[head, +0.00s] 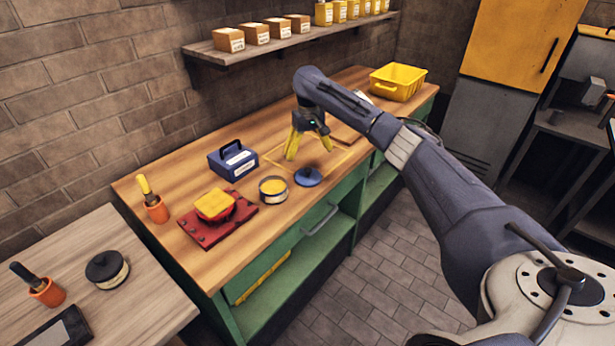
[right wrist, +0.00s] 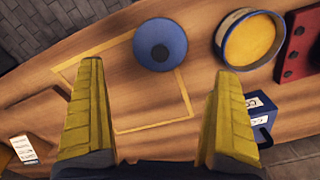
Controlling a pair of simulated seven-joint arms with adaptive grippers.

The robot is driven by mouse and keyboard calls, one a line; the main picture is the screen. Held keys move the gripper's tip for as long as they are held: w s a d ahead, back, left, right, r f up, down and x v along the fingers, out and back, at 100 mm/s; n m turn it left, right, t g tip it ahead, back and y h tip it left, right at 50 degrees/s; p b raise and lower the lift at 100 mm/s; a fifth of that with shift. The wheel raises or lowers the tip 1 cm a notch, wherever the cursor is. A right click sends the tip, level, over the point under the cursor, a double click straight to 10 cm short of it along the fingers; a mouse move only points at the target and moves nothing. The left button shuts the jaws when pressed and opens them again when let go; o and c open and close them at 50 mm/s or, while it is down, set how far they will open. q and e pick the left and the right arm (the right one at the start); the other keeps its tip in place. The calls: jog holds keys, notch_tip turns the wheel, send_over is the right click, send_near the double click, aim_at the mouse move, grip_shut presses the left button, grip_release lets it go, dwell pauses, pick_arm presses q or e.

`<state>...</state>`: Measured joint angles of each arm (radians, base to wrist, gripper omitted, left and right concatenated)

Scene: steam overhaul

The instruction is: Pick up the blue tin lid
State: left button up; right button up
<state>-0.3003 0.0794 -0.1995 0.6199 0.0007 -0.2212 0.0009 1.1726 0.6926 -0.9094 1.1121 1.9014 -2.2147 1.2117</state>
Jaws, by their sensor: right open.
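The blue tin lid (head: 308,177) is a round disc with a darker centre, lying on the wooden workbench near its front edge. The right wrist view shows the lid (right wrist: 160,45) beyond and between my fingertips, apart from them. My right gripper (head: 309,147) is open and empty, above the bench and just behind the lid; its yellow fingers (right wrist: 158,80) are spread wide. A round tin (head: 273,189) with yellow contents stands just left of the lid, and also shows in the right wrist view (right wrist: 252,40). My left gripper is not in view.
A blue box with a handle (head: 233,160) stands behind the tin. A red tray (head: 205,232) holding a yellow-topped item and an orange cup (head: 157,210) are farther left. A yellow bin (head: 398,82) stands at the bench's far end. A shelf (head: 250,52) runs along the wall.

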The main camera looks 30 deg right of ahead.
aim_at(308, 169)
jog(key=shift+w+f, duration=0.1)
jog(key=shift+f, duration=4.85)
jog(key=shift+c, duration=0.2)
jog(key=c, duration=1.1)
jog(key=shift+c, duration=0.2)
